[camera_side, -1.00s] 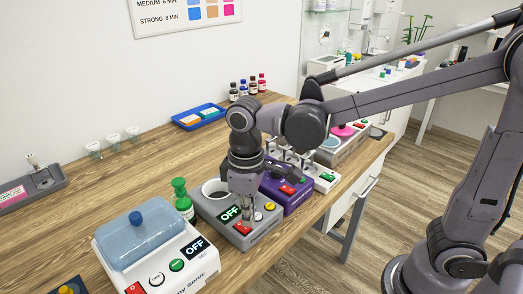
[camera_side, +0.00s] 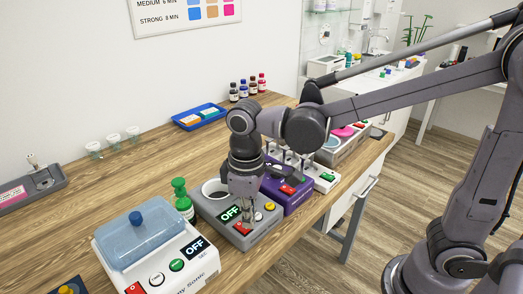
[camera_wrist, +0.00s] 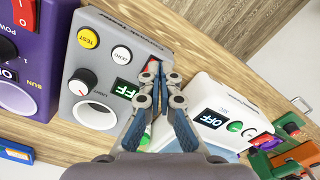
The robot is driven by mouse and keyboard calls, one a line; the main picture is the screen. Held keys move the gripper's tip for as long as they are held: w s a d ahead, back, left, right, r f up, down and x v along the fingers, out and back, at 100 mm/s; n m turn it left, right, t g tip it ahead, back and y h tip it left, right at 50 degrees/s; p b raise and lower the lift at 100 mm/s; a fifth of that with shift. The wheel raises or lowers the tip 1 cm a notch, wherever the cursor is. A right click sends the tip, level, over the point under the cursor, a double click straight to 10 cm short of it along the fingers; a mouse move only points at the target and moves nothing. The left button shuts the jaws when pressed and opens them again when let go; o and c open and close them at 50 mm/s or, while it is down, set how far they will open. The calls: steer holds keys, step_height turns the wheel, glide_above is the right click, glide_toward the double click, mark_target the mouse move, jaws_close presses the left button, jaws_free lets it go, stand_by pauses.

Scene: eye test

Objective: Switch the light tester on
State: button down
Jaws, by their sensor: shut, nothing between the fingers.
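The light tester is a grey box (camera_side: 262,229) on the wooden bench, with a round opening, a dial, yellow and white buttons and a red switch (camera_side: 241,229). Its display (camera_side: 230,214) reads OFF. In the wrist view the tester (camera_wrist: 135,45) shows its dial, opening and OFF display (camera_wrist: 127,88). My gripper (camera_side: 247,219) is shut and empty, pointing down over the tester's front, close to the red switch. In the wrist view the fingertips (camera_wrist: 161,76) partly cover the red switch (camera_wrist: 153,66). I cannot tell whether they touch it.
A white device with a blue lid (camera_side: 140,234) stands to the left, its display also OFF. A purple device (camera_side: 296,197) stands close on the right. A green bottle (camera_side: 181,197) is behind the tester. A blue tray (camera_side: 200,117) lies at the back.

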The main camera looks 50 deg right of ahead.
steer(key=shift+f, duration=1)
stand_by(1.2)
step_height(320, 180, up, 7)
stand_by(0.9)
steer(key=s+d+f+m+t, duration=0.1)
steer(key=s+d+m+t, duration=0.1)
steer(key=d, duration=0.5)
steer(key=s+d+f+m+t, duration=0.2)
steer(key=d+m+t, duration=0.2)
steer(key=d, duration=0.4)
steer(key=shift+d+t, duration=0.2)
steer(key=shift+t, duration=0.4)
